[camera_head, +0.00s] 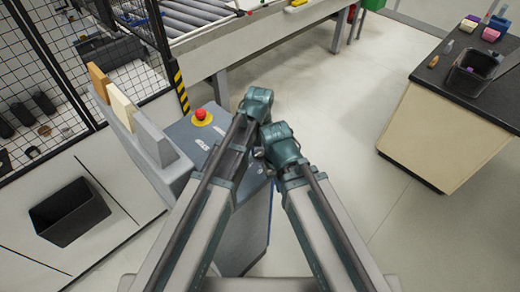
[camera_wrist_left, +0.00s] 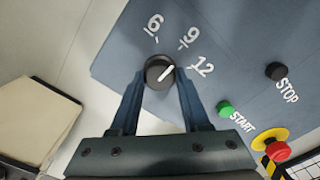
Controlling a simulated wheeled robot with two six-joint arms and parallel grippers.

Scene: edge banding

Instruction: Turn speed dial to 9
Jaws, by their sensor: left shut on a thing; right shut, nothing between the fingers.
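The speed dial (camera_wrist_left: 156,70) is a round black knob with a white pointer line, on the blue-grey panel in the left wrist view. The numbers 6, 9 and 12 are printed around it. The pointer slants to the upper right, at or very near the 9 mark. My left gripper (camera_wrist_left: 158,82) is shut on the dial, one finger on each side. In the head view, its wrist hides the dial and its fingers. My right gripper (camera_head: 262,153) is shut and empty, beside the left wrist and over the console's right edge.
A green START button (camera_wrist_left: 225,108), a black STOP button (camera_wrist_left: 277,71) and a red emergency stop (camera_wrist_left: 280,150) sit on the panel. A black bin (camera_head: 70,212) is at left. A dark-topped counter (camera_head: 440,104) is at right, with clear floor between.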

